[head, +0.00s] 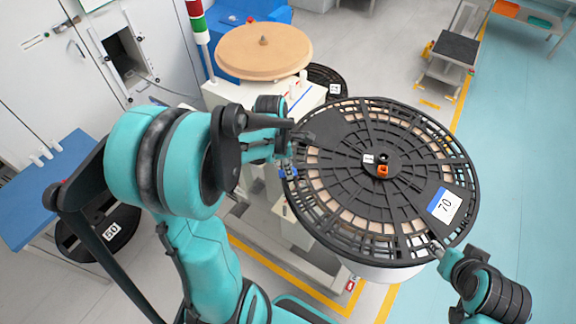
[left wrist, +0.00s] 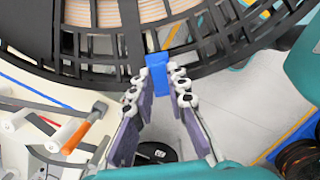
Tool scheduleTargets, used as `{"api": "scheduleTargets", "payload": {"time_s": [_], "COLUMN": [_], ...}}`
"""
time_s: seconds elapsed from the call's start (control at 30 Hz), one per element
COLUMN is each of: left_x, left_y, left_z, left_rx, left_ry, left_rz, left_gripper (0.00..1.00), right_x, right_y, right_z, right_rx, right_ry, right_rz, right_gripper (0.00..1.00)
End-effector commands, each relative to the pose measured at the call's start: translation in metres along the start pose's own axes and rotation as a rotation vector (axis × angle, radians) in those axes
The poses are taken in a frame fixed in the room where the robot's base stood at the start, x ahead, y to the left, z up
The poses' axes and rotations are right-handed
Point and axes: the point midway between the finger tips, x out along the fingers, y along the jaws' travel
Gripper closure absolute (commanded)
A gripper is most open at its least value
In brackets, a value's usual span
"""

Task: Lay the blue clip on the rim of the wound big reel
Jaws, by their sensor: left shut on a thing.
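The wound big reel (head: 335,130) is a large black spoked disc with pale windings showing through its slots and a "70" label. It lies flat on a stand. My left gripper (head: 285,165) is at its left rim, shut on the blue clip (head: 289,174). In the left wrist view the blue clip (left wrist: 157,74) stands between the fingertips (left wrist: 156,88), its far end overlapping the reel's rim (left wrist: 105,65). I cannot tell whether clip and rim touch. My right gripper (head: 438,250) is at the reel's lower right rim; its fingers are too small to read.
A tan round disc (head: 262,52) sits on the white machine behind the left arm. An orange piece (head: 382,171) is at the reel's hub. A black reel labelled 50 (head: 100,235) is low at left by a blue table (head: 45,190).

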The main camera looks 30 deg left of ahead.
Motion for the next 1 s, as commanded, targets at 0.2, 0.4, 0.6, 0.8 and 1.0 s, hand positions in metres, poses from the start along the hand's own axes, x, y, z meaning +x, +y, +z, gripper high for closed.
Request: {"api": "scheduleTargets", "payload": {"time_s": [0.2,0.4,0.6,0.8,1.0], "left_x": [0.002,0.002,0.002,-0.004,-0.037], "left_y": [0.0,0.0,0.0,0.0,0.0], "left_z": [0.0,0.0,0.0,0.0,-0.001], "left_rx": [0.0,0.0,0.0,0.0,-0.001], "left_ry": [0.0,0.0,0.0,0.0,0.0], "left_rz": [0.0,0.0,0.0,0.0,0.0], "left_gripper": [1.0,0.62,0.61,0.61,0.61], "right_x": [0.002,0.001,0.001,0.001,0.001], "right_y": [0.0,0.0,0.0,0.0,0.0], "right_z": [0.001,0.001,0.001,0.001,0.001], "right_rx": [0.0,0.0,0.0,0.0,0.0], "right_ry": [0.0,0.0,0.0,0.0,0.0], "right_rz": [0.0,0.0,0.0,0.0,0.0], "right_gripper": [0.6,0.6,0.6,0.6,0.6]}}
